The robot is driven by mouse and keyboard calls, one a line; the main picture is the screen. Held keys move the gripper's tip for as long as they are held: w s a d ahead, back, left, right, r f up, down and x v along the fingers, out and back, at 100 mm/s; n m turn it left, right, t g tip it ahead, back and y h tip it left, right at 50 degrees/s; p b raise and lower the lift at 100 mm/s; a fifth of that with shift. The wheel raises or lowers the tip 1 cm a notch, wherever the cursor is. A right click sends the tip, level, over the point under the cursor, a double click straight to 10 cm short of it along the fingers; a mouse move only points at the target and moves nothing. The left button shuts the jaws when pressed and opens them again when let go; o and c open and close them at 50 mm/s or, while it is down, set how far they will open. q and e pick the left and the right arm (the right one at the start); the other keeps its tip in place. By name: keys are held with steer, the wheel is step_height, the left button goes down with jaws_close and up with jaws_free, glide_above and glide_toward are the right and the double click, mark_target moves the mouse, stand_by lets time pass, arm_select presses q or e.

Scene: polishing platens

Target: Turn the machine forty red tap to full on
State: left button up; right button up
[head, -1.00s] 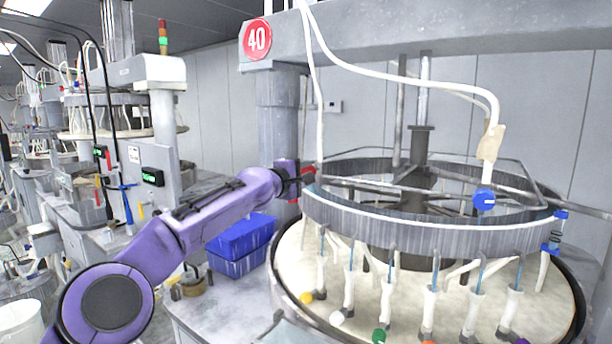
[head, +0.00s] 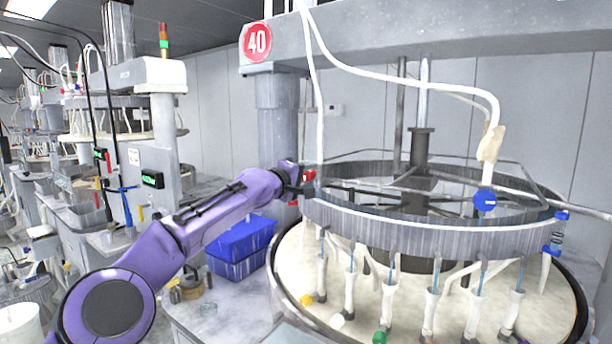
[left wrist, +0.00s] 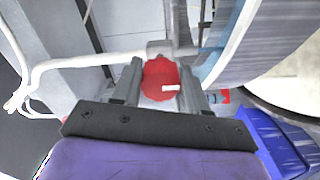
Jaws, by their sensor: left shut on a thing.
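The machine with the red 40 sign (head: 257,42) has a round ring trough (head: 400,222) above a pale platen. The red tap (head: 309,175) sits at the left edge of the ring. In the left wrist view the tap (left wrist: 160,80) is a round red knob with a short white mark, under a grey fitting. My left gripper (head: 300,180) reaches it from the left. Its two fingers (left wrist: 158,88) stand on either side of the knob and are shut on it, hiding its sides. My right gripper is not in view.
A white hose (left wrist: 90,62) runs to the fitting at the tap. Blue bins (head: 240,250) stand on the bench below my left arm. A blue knob (head: 484,200) hangs on a hose over the ring. Another machine (head: 150,160) stands at the left.

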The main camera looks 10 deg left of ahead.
arm_select(q)
steer(key=o, duration=1.1)
steer(key=shift+a, duration=0.15)
steer(key=shift+c, duration=0.2)
steer(key=b+v, duration=0.1)
steer(key=b, duration=0.1)
steer(key=b+v, duration=0.2)
steer(key=shift+s+f, duration=0.1)
steer(key=shift+f, duration=0.25)
steer(key=b, duration=0.4)
glide_toward(304, 177)
steer(key=shift+r+p, duration=0.25)
steer(key=shift+p, duration=0.05)
steer(key=shift+w, duration=0.25)
